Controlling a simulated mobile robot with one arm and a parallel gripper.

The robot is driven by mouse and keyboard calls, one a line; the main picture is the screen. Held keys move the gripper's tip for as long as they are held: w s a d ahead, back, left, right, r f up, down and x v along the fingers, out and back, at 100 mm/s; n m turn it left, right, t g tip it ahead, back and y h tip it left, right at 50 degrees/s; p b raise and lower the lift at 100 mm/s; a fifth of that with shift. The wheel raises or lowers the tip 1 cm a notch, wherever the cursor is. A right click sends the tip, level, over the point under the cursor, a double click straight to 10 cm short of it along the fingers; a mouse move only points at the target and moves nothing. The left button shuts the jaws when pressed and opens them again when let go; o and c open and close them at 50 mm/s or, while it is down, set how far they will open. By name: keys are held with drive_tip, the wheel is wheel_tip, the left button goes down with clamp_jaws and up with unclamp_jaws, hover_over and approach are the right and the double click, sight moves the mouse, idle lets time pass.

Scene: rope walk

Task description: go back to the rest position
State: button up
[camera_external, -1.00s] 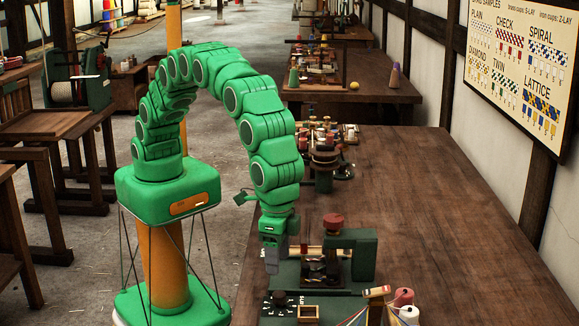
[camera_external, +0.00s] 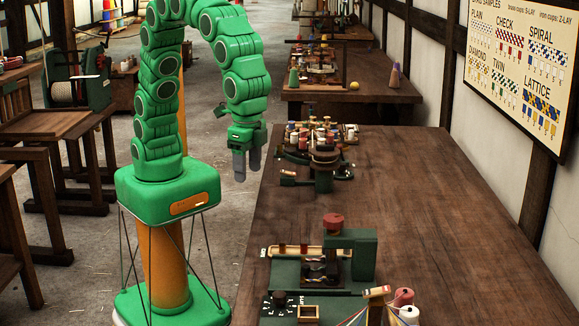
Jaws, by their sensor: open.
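My gripper (camera_external: 247,165) hangs pointing down from my green arm, left of the long wooden bench (camera_external: 440,215). Its two grey fingers are apart, with a gap between them, and nothing shows in them. It appears clear of the bench and of the things on it, over the floor side in the picture.
A green machine (camera_external: 350,255) with a red knob stands at the front of the bench. Thread spools (camera_external: 404,297) are to its right. A turntable-like device with bobbins (camera_external: 323,150) stands farther back, right of my gripper. The bench's right side is bare.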

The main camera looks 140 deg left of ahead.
drive_tip(key=s+a+r+m, duration=0.1)
drive_tip(key=s+a+m, duration=0.1)
drive_tip(key=s, duration=1.7)
drive_tip(key=s+a+r+m+g, duration=0.1)
drive_tip(key=s+a+m, duration=0.1)
drive_tip(key=s, duration=1.7)
drive_tip(key=shift+a, duration=0.2)
